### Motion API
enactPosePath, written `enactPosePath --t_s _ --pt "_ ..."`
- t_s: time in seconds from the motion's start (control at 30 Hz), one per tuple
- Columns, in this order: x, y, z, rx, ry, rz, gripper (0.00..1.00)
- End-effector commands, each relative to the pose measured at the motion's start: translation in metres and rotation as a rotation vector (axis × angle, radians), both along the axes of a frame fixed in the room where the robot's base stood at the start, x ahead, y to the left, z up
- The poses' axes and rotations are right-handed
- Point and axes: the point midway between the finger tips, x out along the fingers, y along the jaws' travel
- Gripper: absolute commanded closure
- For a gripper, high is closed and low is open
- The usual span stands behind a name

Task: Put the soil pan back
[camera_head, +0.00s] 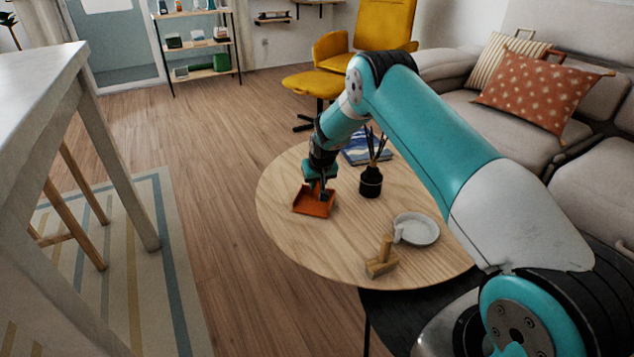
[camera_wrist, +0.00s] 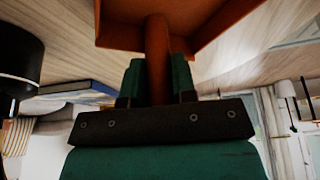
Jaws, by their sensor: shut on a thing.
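The soil pan, an orange dustpan-like scoop (camera_head: 313,203), is at the left side of the round wooden table (camera_head: 290,240) in the head view. My gripper (camera_head: 321,185) is above its back edge, pointing down. In the wrist view my gripper (camera_wrist: 157,80) is shut on the pan's upright round handle (camera_wrist: 157,45), with a green finger on each side. The pan's tray (camera_wrist: 200,22) fills the top of that view. I cannot tell whether the pan touches the tabletop.
A black reed diffuser (camera_head: 370,182) stands right of the pan, with a blue book (camera_head: 366,150) behind it. A white dish (camera_head: 416,229) and a wooden block with an upright handle (camera_head: 382,260) are nearer the front. A grey sofa (camera_head: 520,130) stands right; a tall pale table (camera_head: 60,75) stands left.

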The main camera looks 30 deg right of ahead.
Motion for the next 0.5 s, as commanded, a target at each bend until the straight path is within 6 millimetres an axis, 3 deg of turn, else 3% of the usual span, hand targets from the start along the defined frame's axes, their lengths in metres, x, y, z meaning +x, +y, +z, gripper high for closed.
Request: enactPosePath --t_s 0.17,0.2,0.3,0.5 --pt "-0.0001 0.0000 -0.0035 0.000 0.000 0.000 1.00" --pt "-0.0003 0.0001 -0.0033 0.000 0.001 0.000 0.70" --pt "-0.0003 0.0001 -0.0027 0.000 0.001 0.000 0.49" --pt "-0.0003 0.0001 -0.0026 0.000 0.001 0.000 0.49"
